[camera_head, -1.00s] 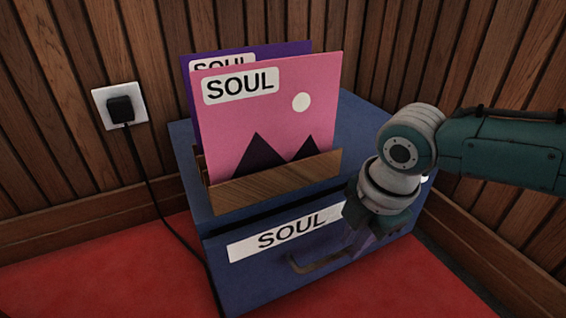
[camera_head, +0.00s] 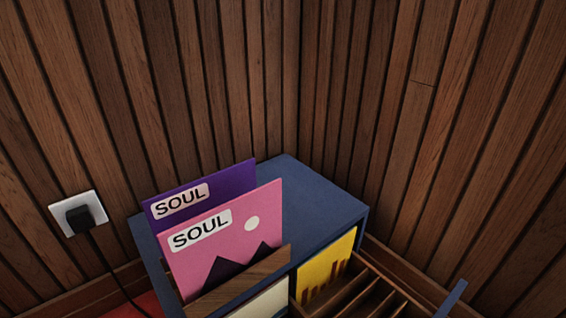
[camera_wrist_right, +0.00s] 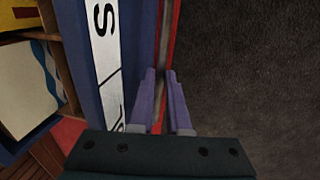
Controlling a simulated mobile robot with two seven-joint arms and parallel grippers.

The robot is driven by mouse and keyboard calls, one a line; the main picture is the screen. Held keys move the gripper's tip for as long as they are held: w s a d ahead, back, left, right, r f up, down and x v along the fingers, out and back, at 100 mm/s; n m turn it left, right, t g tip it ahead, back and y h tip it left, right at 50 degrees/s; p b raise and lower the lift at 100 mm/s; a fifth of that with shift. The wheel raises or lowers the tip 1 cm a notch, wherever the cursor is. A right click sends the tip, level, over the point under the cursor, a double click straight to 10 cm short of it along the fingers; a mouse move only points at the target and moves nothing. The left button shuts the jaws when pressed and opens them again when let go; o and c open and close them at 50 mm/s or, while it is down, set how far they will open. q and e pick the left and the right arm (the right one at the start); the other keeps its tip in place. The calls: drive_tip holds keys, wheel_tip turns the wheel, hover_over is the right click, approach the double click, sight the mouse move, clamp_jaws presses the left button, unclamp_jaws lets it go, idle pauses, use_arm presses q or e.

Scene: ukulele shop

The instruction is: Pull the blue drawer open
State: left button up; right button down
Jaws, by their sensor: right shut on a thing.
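The blue drawer stands pulled out of its blue cabinet (camera_head: 315,185). In the head view its wooden-divided inside (camera_head: 375,297) shows at the bottom, with a blue strip of the drawer (camera_head: 451,298) at lower right. In the right wrist view the drawer front (camera_wrist_right: 84,45) is at left, bearing a white label (camera_wrist_right: 105,55). My right gripper (camera_wrist_right: 160,80), with purple fingers, is shut on the drawer's handle beside the front. My left gripper is in neither view.
Pink (camera_head: 225,240) and purple (camera_head: 215,185) SOUL sleeves stand in a wooden holder (camera_head: 240,283) on the cabinet. A yellow sleeve (camera_head: 325,270) stands in the drawer. Slatted walls close off the back corner. A plug and cable (camera_head: 80,217) are at left. Dark floor (camera_wrist_right: 255,80) lies clear before the drawer.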

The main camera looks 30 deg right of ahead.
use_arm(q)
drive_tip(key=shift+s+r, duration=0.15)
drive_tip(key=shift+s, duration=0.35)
use_arm(e)
drive_tip(key=shift+s+d, duration=0.1)
drive_tip(key=shift+s, duration=1.05)
drive_tip(key=shift+f, duration=0.1)
drive_tip(key=c, duration=0.9)
unclamp_jaws()
drive_tip(key=shift+w, duration=0.1)
use_arm(q)
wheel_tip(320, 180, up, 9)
drive_tip(key=p, duration=0.9)
use_arm(e)
drive_tip(key=r, duration=0.3)
drive_tip(key=s+r, duration=0.1)
drive_tip(key=r, duration=0.2)
drive_tip(key=s+r, duration=0.1)
drive_tip(key=r, duration=0.3)
